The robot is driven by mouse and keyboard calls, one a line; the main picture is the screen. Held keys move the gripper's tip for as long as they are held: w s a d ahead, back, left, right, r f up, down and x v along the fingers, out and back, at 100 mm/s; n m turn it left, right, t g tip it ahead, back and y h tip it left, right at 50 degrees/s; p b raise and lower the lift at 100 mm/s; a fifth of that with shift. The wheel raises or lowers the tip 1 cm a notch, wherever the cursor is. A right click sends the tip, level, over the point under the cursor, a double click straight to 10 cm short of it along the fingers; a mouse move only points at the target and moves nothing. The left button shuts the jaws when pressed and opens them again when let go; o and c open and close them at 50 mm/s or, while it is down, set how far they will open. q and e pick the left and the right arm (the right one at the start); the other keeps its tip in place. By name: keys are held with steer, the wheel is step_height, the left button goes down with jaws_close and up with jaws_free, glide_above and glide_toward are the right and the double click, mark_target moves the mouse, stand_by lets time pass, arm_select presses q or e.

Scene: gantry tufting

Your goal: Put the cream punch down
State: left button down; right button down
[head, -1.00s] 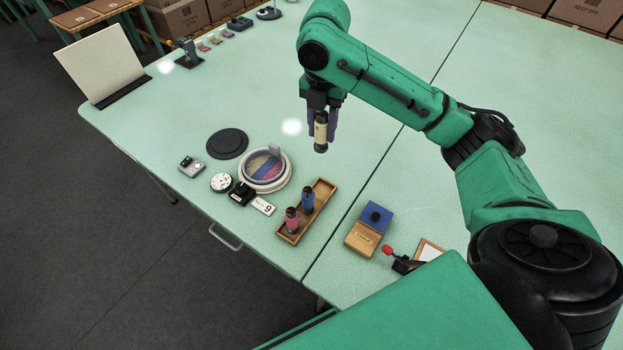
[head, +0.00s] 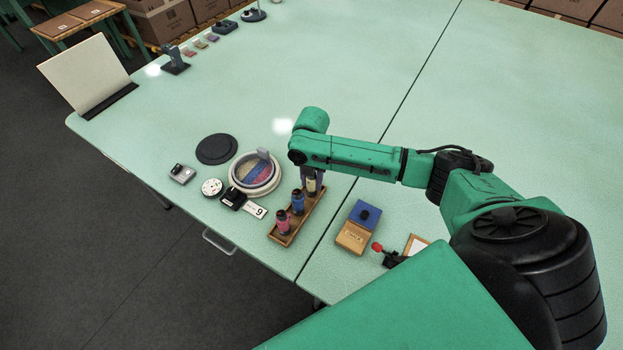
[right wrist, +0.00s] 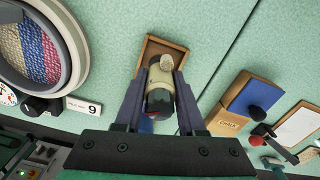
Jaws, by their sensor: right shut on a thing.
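The cream punch (head: 311,186) is upright at the far end of the wooden tray (head: 291,236), partly hidden by my right arm. My right gripper (head: 313,179) is shut on it; the right wrist view also shows the cream punch (right wrist: 160,72) between the two fingers (right wrist: 160,95), over the tray's end (right wrist: 178,48). I cannot tell whether its base touches the tray floor. A blue punch (head: 297,202) and a pink punch (head: 282,222) stand in the same tray, nearer the front. My left gripper is not in view.
Left of the tray are a round hoop with striped tufting (head: 254,173), a number 9 card (head: 255,210) and a dark disc (head: 216,149). Right of it are a chalk box (head: 353,237) with a blue block (head: 365,214) and a red-knobbed tool (head: 378,247).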

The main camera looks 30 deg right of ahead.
steer(key=c, duration=0.5)
jaws_free()
steer(key=shift+f, duration=0.1)
steer(key=shift+r, duration=0.2)
step_height(320, 180, up, 12)
steer(key=shift+f+b, duration=0.1)
steer(key=shift+b, duration=0.9)
